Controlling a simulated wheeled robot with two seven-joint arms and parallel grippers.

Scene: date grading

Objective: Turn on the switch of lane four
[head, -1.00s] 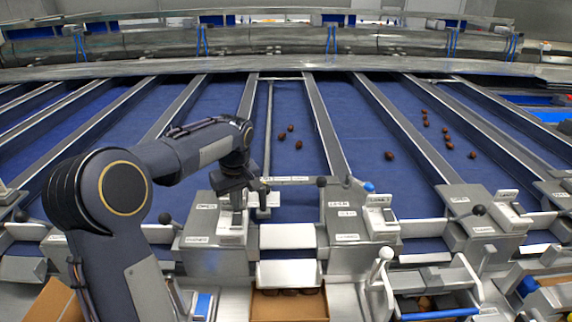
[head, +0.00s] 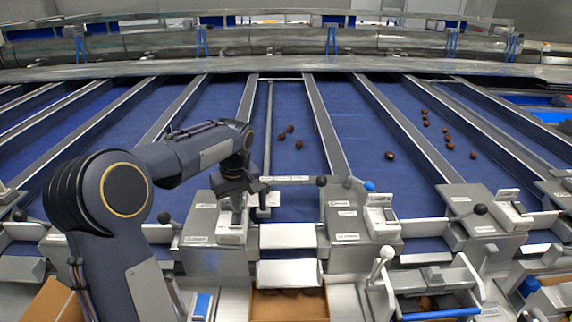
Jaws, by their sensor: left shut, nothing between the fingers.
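My left gripper (head: 237,207) is shut and empty, pointing down over the switch box (head: 231,236) on the grey control block at the middle left. The fingertips are at the upper part of that box; I cannot tell whether they touch it, and they hide part of the switch. A second white switch box (head: 381,216) stands on the block to the right, and a third (head: 509,208) farther right. The lane labels are too small to read. My right gripper is not in view.
Blue belt lanes (head: 347,130) run back between metal rails. Dates (head: 298,145) lie on several lanes. A black-knobbed lever (head: 321,182) and a blue-knobbed lever (head: 369,187) stand near the blocks. A cardboard box (head: 290,306) sits below the chute (head: 288,273).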

